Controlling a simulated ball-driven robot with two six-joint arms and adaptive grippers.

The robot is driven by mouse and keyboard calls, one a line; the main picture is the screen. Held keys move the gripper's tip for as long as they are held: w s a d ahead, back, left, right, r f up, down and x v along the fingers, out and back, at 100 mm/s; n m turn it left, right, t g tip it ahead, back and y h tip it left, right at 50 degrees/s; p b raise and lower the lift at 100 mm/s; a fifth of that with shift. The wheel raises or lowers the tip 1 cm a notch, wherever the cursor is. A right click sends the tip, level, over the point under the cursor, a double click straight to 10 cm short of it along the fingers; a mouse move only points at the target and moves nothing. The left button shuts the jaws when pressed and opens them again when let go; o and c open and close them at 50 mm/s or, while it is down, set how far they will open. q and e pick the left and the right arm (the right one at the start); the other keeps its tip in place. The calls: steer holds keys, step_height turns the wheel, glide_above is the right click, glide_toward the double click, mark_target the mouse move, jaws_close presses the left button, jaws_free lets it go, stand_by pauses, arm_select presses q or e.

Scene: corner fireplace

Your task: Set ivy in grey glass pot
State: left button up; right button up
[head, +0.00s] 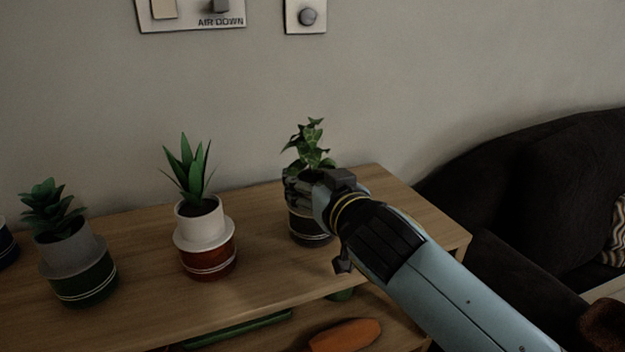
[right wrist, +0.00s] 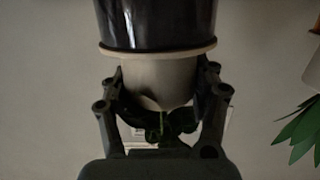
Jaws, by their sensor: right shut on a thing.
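The leafy green ivy (head: 308,143) stands upright at the right end of the wooden shelf top. Its pale inner pot (right wrist: 158,78) shows in the right wrist view, which looks upside down, between the fingers. My right gripper (head: 304,186) is shut on this inner pot and hides most of it in the head view. Directly below is a dark grey glossy pot (head: 309,230) with thin pale stripes, also in the right wrist view (right wrist: 156,20). The inner pot meets the dark pot's rim; I cannot tell whether it rests fully inside. My left gripper is not in view.
A spiky plant in a white pot sits in a red striped pot (head: 207,259) in the middle. A succulent in a grey pot sits in a green striped pot (head: 82,284) at left. A dark sofa (head: 510,170) stands right of the shelf (head: 265,258). An orange thing (head: 345,335) lies lower.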

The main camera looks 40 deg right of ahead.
steer(key=o, duration=1)
steer(key=shift+f, duration=0.1)
steer(key=v, duration=1.2)
